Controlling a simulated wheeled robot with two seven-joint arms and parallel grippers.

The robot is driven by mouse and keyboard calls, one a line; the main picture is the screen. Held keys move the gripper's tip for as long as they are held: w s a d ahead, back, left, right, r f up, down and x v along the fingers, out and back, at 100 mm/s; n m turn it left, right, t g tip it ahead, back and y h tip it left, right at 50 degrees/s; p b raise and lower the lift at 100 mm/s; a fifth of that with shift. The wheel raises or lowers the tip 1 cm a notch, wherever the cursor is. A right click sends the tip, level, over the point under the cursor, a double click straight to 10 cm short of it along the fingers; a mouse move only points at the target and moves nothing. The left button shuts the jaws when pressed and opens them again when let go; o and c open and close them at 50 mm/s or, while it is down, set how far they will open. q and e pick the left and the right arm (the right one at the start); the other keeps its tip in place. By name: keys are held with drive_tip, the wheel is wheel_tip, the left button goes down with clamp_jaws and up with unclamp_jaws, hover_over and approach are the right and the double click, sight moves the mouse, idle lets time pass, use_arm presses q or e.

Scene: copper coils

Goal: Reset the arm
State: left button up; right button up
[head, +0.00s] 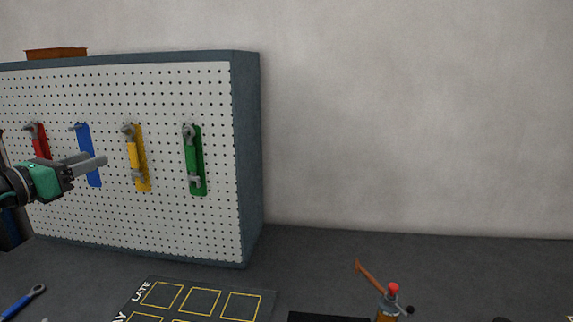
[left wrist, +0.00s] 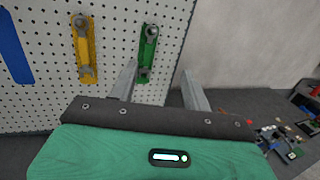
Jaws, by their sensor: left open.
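My left gripper (head: 98,163) comes in from the left in the head view, in front of the pegboard. It is open and empty. In the left wrist view its two fingers (left wrist: 160,85) are spread apart, with nothing between them touching either finger. The green-backed wrench (left wrist: 148,52) hangs on the board beyond the fingers, and the yellow-backed wrench (left wrist: 84,48) hangs to its left. My right gripper is not in view.
The pegboard (head: 218,225) also holds a red-backed wrench (head: 38,140) and a blue strip (head: 92,170). A blue-handled wrench (head: 20,303) lies on the table. A dark mat with yellow squares (head: 265,300) and a red-tipped tool (head: 393,289) are in front.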

use_arm(q)
drive_tip(key=s+d+f+n+t+h, duration=0.3)
drive_tip(key=d+f+n+h, duration=0.25)
drive_tip(key=d, duration=0.45)
drive_tip(key=s+a+f+n+g+y, duration=0.1)
drive_tip(key=s+a+f+n+y, duration=0.15)
drive_tip(key=f+n+y, duration=0.55)
drive_tip(key=s+a+f+n+g+y, duration=0.1)
drive_tip(key=s+f+n+y, duration=0.3)
drive_tip(key=f+n, duration=0.7)
drive_tip(key=s+a+f+n+g+y, duration=0.1)
drive_tip(key=s+f+n+g+y, duration=0.1)
drive_tip(key=f+n+y, duration=0.65)
drive_tip(key=s+d+f+n+g+h, duration=0.35)
drive_tip(key=s+d+f+g, duration=0.25)
drive_tip(key=s+f, duration=0.5)
drive_tip(key=s+d+f+n+g+h, duration=0.2)
drive_tip(key=s+d+f+g+h, duration=0.3)
drive_tip(key=s+f, duration=0.55)
wheel_tip(320, 180, down, 28)
drive_tip(key=s+r+g+y, duration=0.1)
drive_tip(key=s+g, duration=0.1)
drive_tip(key=s+a+f+g, duration=0.1)
drive_tip(key=s+a+f, duration=0.1)
drive_tip(key=s+f, duration=1.7)
wheel_tip(320, 180, down, 2)
drive_tip(key=shift+a+f+g, duration=0.1)
drive_tip(key=shift+a+g, duration=0.2)
